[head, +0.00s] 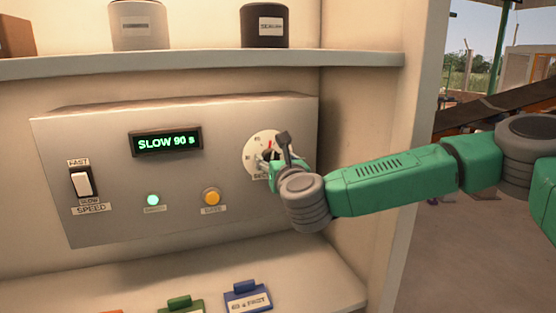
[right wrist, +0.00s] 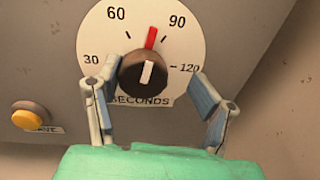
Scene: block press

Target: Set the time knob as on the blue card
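The time knob (right wrist: 146,72) is dark with a white line and sits on a white dial (right wrist: 190,45) marked 30, 60, 90 and 120 seconds. Its red pointer (right wrist: 151,37) stands between the 60 and 90 labels. In the head view, my right gripper (head: 284,155) covers much of the dial. The display (head: 166,142) reads SLOW 90 s. The blue card (head: 247,298) ends in FAST; its number is small, seemingly 60. My left gripper is not in view.
The panel (head: 105,130) carries a speed switch (head: 82,184), a lit green lamp (head: 153,200) and an orange button (head: 212,197). A green card (head: 180,307) lies beside the blue one on the lower ledge. A shelf (head: 200,64) with canisters is above; a side wall is right.

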